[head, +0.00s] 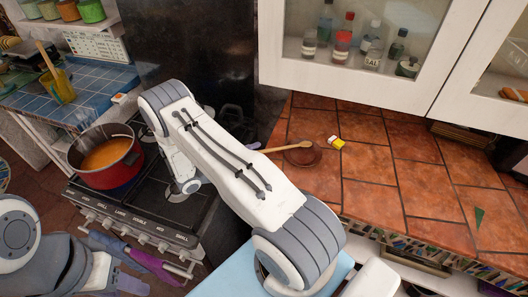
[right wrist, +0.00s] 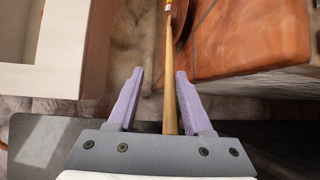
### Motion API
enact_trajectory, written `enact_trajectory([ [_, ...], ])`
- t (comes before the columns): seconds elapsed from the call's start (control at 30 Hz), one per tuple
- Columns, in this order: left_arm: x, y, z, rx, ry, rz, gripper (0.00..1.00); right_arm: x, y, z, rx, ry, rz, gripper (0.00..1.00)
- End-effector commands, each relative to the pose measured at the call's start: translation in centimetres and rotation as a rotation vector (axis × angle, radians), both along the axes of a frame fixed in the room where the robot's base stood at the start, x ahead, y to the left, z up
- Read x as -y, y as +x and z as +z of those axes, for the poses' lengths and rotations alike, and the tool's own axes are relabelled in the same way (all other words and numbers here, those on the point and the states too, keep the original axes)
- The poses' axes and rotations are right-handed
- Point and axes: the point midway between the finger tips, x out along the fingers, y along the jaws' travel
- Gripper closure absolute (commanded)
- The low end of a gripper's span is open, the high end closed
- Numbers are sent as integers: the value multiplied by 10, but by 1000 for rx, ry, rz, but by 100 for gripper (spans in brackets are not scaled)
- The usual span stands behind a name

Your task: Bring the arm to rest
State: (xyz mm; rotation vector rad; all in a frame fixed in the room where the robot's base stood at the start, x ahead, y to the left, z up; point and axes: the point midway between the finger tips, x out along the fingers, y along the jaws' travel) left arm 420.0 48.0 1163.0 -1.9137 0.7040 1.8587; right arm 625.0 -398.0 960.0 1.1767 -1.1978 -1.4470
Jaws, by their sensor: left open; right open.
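My right gripper (right wrist: 159,72) is open in the right wrist view, its two lilac fingers apart. A wooden spoon handle (right wrist: 169,85) passes between or below them, closer to the right finger; I cannot tell its depth. The handle leads to a round brown spoon rest (head: 303,153) on the tiled counter. My left gripper (head: 130,278) is low at the left, in front of the stove, open and with nothing seen in it.
A red pot (head: 107,165) of orange soup stands on the stove (head: 150,215), left of my right arm. A yellow and white item (head: 335,142) lies on the terracotta counter (head: 420,195). A white glass-fronted cabinet (head: 345,85) hangs above it. The counter's right part is mostly clear.

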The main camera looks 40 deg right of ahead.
Motion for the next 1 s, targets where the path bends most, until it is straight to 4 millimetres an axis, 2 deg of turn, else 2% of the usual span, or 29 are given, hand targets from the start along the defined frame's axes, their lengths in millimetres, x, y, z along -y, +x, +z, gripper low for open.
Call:
enact_trajectory([
  [0.03, 0, 0, -7, 0, 0, 0, 53, -9, 2, -2, 3, 0, 5, 50],
  [0.2, 0, 0, -12, 0, 0, -1, 53, -27, 4, 2, 0, 0, 2, 50],
  [0.5, 0, 0, -12, 0, 0, -1, 53, -31, 4, 5, -3, 6, -5, 50],
  [0.63, 0, 0, -12, 0, 0, -1, 53, -34, -5, 12, -26, 70, -50, 50],
  [0.77, 0, 0, -12, 0, 0, -1, 53, -46, -28, 27, -75, 257, -147, 50],
  [0.9, 0, 0, -12, 0, 0, -1, 53, -80, -61, 43, -105, 588, -228, 50],
  [1.0, 0, 0, -12, 0, 0, -1, 53, -111, -76, 54, -80, 823, -222, 50],
])
